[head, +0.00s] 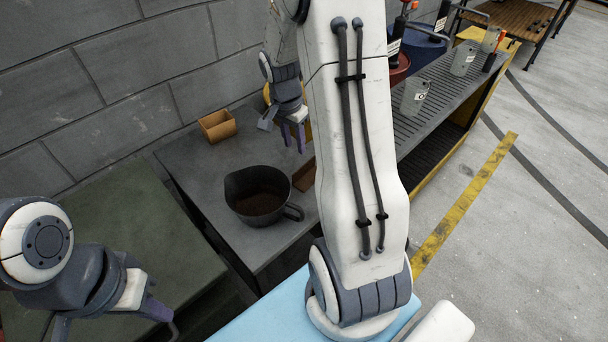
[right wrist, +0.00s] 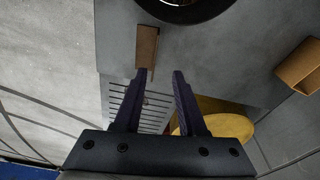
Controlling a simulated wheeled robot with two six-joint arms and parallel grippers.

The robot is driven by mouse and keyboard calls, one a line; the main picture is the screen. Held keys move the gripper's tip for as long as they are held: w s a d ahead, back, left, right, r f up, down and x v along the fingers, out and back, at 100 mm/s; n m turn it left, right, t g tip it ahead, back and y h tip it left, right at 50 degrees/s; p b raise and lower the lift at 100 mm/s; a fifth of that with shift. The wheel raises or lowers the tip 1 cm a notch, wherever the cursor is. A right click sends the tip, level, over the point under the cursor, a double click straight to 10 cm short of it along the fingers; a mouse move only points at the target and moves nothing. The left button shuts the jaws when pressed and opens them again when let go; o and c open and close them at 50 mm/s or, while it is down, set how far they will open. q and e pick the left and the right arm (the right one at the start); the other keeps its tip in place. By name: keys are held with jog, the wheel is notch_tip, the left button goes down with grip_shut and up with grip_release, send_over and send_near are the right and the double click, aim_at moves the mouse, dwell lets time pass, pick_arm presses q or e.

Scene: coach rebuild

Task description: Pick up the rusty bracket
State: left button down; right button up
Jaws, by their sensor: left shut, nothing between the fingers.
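A brown, rust-coloured piece (head: 304,176), which looks like the rusty bracket, lies on the grey bench beside the dark bucket; my right arm partly hides it in the head view. In the right wrist view the piece (right wrist: 147,46) lies beyond the fingers, nearly in line with the left one. I cannot tell its full shape. My right gripper (head: 290,130) is above the bench, behind the bucket; its fingers are apart and empty in the right wrist view (right wrist: 162,74). My left gripper (head: 155,310) is shut and empty at the lower left, over the green surface.
A dark bucket (head: 259,197) with brown contents stands on the grey bench (head: 195,165). A small open tan box (head: 217,126) is near the wall. A yellow round thing (right wrist: 222,127) lies below the fingers. A slatted rack (head: 440,95) with grey tagged items stands to the right.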

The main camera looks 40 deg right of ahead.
send_over(304, 166)
jog(key=shift+m, duration=0.4)
jog(key=f, duration=0.5)
jog(key=shift+w+a, duration=0.15)
jog(key=shift+a, duration=0.1)
jog(key=shift+d+f, duration=0.2)
jog(key=shift+f, duration=1.3)
jog(key=shift+d+f, duration=0.15)
jog(key=shift+f, duration=1.35)
grip_shut()
